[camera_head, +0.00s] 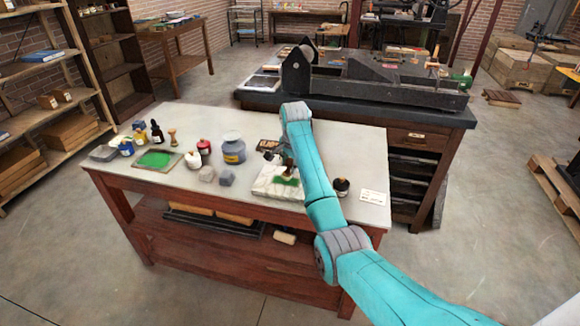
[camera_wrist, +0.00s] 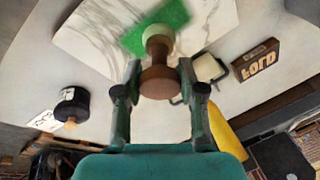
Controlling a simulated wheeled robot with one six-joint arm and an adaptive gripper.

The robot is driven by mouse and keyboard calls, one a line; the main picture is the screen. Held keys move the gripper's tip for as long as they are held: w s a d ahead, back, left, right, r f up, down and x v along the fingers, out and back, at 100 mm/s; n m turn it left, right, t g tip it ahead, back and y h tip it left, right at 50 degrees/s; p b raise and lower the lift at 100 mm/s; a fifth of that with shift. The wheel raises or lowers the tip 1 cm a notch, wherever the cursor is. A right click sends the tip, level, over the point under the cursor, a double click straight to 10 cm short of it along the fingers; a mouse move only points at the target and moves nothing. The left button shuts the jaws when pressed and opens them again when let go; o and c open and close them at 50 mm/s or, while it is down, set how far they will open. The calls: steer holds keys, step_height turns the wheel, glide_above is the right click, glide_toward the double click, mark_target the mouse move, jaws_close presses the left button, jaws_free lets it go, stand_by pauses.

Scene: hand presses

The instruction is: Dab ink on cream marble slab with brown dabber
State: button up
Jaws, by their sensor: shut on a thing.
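The cream marble slab (camera_head: 263,186) lies on the worktable, pale with grey veins. It also shows at the top of the wrist view (camera_wrist: 88,28). A green ink patch (camera_wrist: 178,15) lies on it; the patch also shows in the head view (camera_head: 291,181). My gripper (camera_wrist: 160,82) is shut on the brown dabber (camera_wrist: 160,80), between its two fingers. The dabber's pale head is over or at the edge of the green patch; I cannot tell whether it touches. In the head view my gripper (camera_head: 285,160) is over the slab, partly hidden by my arm.
A green-inked plate (camera_head: 157,160), a wooden-handled tool (camera_head: 172,138), a blue-labelled jar (camera_head: 233,148) and several small bottles stand left. A black round object (camera_head: 341,187) and a white card (camera_head: 373,197) lie right. A dark block lettered FOLD (camera_wrist: 255,59) lies near the slab.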

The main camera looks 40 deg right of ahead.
steer(key=shift+r, duration=2.95)
